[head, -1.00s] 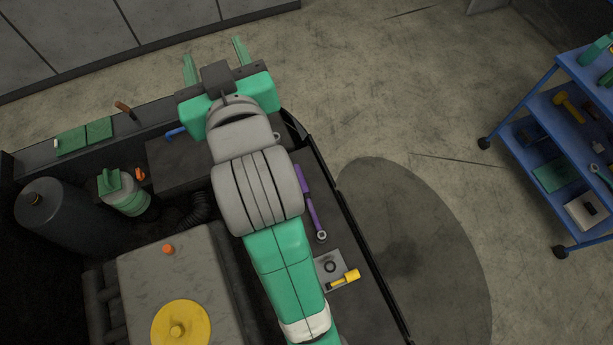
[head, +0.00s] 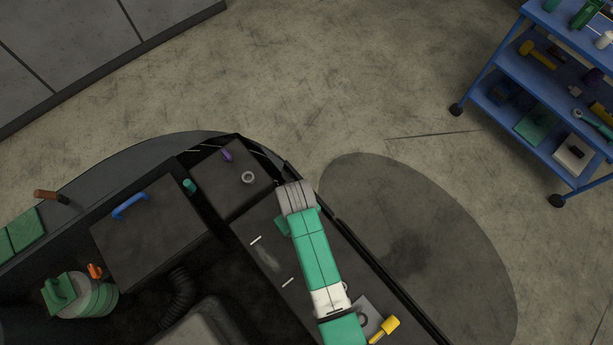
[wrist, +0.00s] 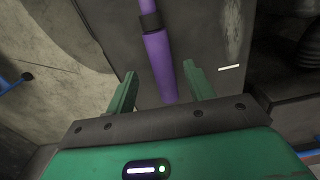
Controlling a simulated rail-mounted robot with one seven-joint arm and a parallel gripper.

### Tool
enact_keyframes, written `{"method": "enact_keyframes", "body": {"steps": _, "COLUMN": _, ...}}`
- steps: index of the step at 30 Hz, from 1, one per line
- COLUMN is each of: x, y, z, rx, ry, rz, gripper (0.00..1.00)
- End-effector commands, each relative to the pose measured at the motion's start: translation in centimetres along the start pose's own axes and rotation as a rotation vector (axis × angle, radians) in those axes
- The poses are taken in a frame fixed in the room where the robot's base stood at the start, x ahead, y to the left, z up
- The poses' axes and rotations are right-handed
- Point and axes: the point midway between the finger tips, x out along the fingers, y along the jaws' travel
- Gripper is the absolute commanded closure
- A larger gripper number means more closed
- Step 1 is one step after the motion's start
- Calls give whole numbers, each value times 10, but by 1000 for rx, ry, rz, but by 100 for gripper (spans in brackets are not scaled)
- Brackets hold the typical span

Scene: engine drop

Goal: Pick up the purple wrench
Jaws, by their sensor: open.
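The purple wrench (wrist: 160,58) shows in the wrist view as a purple shaft with a dark collar. It lies on a grey surface and runs from the top edge of the picture down toward my gripper (wrist: 159,70). My gripper is open, and the shaft's near end shows between its two green fingers. No contact is visible, and the height gap is hard to tell. The wrench's far end is out of the wrist view.
In the head view, a yellow-headed tool (head: 385,329) lies near my arm. A dark box with a blue handle (head: 130,206), a grey ring (head: 248,177) and a green-topped canister (head: 88,296) are to the left. A blue cart (head: 505,60) stands far right; the floor between is clear.

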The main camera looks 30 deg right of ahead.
Motion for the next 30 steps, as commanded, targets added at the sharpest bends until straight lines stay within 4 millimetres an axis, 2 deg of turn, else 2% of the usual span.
{"method": "enact_keyframes", "body": {"steps": 2, "x": 2, "y": 0, "z": -1, "rx": 0, "ry": 1, "rz": 0, "gripper": 47}}
{"method": "enact_keyframes", "body": {"steps": 10, "x": 47, "y": -2, "z": -5, "rx": 0, "ry": 0, "rz": 0, "gripper": 47}}
{"method": "enact_keyframes", "body": {"steps": 18, "x": 52, "y": -2, "z": -6, "rx": 0, "ry": 3, "rz": 1, "gripper": 47}}
{"method": "enact_keyframes", "body": {"steps": 20, "x": 52, "y": -2, "z": -6, "rx": 0, "ry": 3, "rz": 1, "gripper": 55}}
{"method": "enact_keyframes", "body": {"steps": 27, "x": 52, "y": -2, "z": -5, "rx": 0, "ry": 3, "rz": 1, "gripper": 100}}
{"method": "enact_keyframes", "body": {"steps": 30, "x": 51, "y": -2, "z": -6, "rx": 0, "ry": 4, "rz": 1, "gripper": 100}}
